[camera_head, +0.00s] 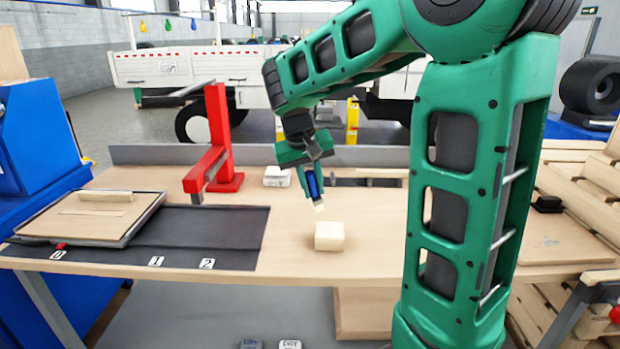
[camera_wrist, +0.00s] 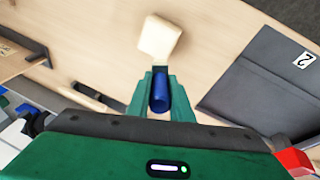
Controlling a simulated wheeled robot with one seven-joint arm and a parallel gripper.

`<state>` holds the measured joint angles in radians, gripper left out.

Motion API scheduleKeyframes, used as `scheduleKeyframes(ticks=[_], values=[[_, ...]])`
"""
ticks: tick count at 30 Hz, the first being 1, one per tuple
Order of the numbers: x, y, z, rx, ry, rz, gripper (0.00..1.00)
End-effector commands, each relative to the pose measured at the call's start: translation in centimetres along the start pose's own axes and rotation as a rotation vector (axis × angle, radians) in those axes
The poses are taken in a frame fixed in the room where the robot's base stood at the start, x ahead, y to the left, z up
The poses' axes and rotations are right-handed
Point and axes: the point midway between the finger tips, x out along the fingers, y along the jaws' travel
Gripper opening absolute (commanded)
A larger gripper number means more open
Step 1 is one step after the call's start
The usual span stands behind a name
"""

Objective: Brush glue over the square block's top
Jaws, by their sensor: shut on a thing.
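The square block (camera_head: 329,236) is pale cream and sits on the wooden table (camera_head: 370,262), right of the dark mat. It also shows in the wrist view (camera_wrist: 159,38), at the top middle. My gripper (camera_head: 313,184) is shut on a brush with a blue handle (camera_head: 313,186). The blue handle shows between the fingers in the wrist view (camera_wrist: 160,92). The pale brush tip (camera_head: 319,208) points down, above and slightly left of the block. I cannot tell whether the tip touches the block. No glue can be made out on the block's top.
A dark mat (camera_head: 225,227) with number labels lies left of the block. A red stand (camera_head: 219,140) rises behind the mat. A board (camera_head: 90,218) with a wooden piece lies at the left. The table around the block is bare.

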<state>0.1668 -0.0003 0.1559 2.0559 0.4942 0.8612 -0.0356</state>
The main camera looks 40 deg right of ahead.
Motion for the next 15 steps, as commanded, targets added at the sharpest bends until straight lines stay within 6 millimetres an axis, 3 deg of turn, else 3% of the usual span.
scheduleKeyframes(ticks=[7,15], values=[[-2.1,0.5,-0.6,0.001,0.004,-0.001,0.00],[-2.5,0.7,-0.7,0.002,0.001,0.000,0.00]])
